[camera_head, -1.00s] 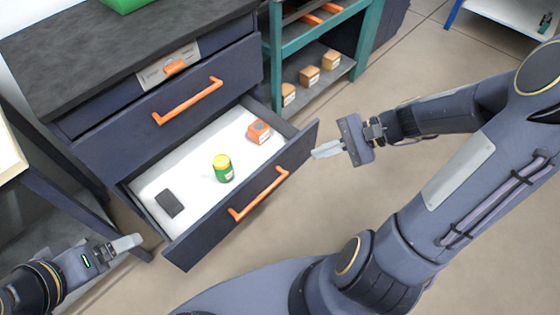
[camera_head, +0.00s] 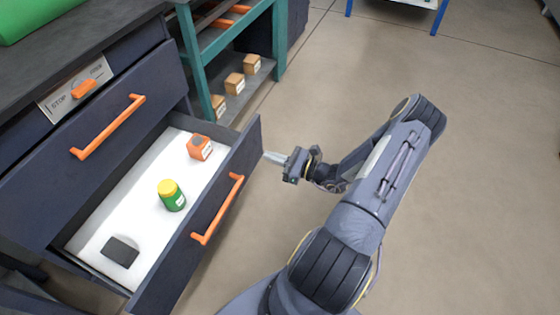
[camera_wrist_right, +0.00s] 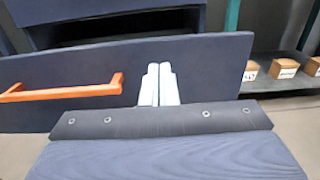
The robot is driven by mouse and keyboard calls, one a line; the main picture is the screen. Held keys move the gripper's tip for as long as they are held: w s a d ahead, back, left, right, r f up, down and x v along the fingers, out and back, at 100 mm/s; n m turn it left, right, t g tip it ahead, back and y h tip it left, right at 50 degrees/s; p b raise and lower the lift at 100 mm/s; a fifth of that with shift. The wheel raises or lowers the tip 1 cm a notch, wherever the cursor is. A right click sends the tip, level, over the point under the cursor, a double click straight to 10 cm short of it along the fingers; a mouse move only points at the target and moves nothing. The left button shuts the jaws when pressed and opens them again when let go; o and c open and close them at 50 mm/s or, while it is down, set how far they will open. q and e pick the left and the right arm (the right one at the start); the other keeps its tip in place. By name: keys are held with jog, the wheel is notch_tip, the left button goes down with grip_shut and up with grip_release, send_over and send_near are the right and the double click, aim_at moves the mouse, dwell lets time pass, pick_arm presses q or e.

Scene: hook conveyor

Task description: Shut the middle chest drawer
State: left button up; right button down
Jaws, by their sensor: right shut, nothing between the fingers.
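The middle drawer (camera_head: 190,250) of the dark chest stands pulled out, with an orange bar handle (camera_head: 218,208) on its front. Inside on its white floor are a green jar with a yellow lid (camera_head: 171,196), an orange box (camera_head: 199,148) and a dark flat block (camera_head: 120,251). My right gripper (camera_head: 268,157) is shut and empty, close to the right end of the drawer front. In the right wrist view its shut fingers (camera_wrist_right: 158,85) point at the drawer front (camera_wrist_right: 215,65), right of the handle (camera_wrist_right: 60,91); I cannot tell if they touch. My left gripper is out of view.
The closed upper drawer (camera_head: 60,185) has its own orange handle (camera_head: 108,127). A teal shelf rack (camera_head: 190,62) with several small boxes (camera_head: 235,82) stands behind, right of the chest. The floor to the right is clear.

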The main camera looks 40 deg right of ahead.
aim_at(240, 146)
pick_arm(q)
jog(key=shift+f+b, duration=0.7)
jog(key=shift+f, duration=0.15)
pick_arm(e)
jog(key=x, duration=0.8)
jog(key=shift+w+a, duration=0.1)
jog(key=shift+w, duration=0.05)
